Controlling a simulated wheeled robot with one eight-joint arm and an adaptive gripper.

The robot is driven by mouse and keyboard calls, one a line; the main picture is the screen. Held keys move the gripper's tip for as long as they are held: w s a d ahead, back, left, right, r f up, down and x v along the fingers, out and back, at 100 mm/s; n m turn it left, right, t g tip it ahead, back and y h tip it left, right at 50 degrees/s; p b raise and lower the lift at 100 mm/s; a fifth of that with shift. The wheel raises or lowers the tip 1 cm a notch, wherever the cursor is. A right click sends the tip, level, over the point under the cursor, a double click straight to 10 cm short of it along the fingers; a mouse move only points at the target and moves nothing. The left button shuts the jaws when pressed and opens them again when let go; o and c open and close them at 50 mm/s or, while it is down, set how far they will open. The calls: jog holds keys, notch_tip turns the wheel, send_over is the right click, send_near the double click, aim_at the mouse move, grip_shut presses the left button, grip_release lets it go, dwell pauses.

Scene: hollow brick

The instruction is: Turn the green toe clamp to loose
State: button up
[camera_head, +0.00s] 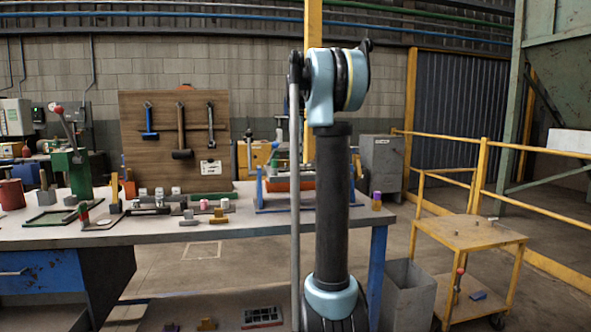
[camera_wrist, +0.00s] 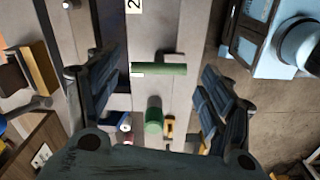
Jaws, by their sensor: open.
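In the wrist view my gripper (camera_wrist: 158,62) is open, its two dark fingers spread wide with nothing held. A green bar (camera_wrist: 165,69) lies crosswise between the fingers, and a green cylinder (camera_wrist: 153,120) shows nearer the palm. I cannot tell which of these, if either, belongs to the green toe clamp. In the head view a green-and-red piece (camera_head: 84,212) sits at the left of the grey workbench (camera_head: 150,233), among several small clamps and blocks. My gripper is not visible in the head view; my arm stands upright at the centre.
A green press (camera_head: 75,170) with a lever stands at the bench's left. A blue-ended fixture (camera_head: 290,183) with a red bar sits at its right. A tool board (camera_head: 172,140) rises behind.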

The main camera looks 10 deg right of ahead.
aim_at(296, 169)
jog(key=shift+f, duration=2.25)
jog(key=c, duration=0.9)
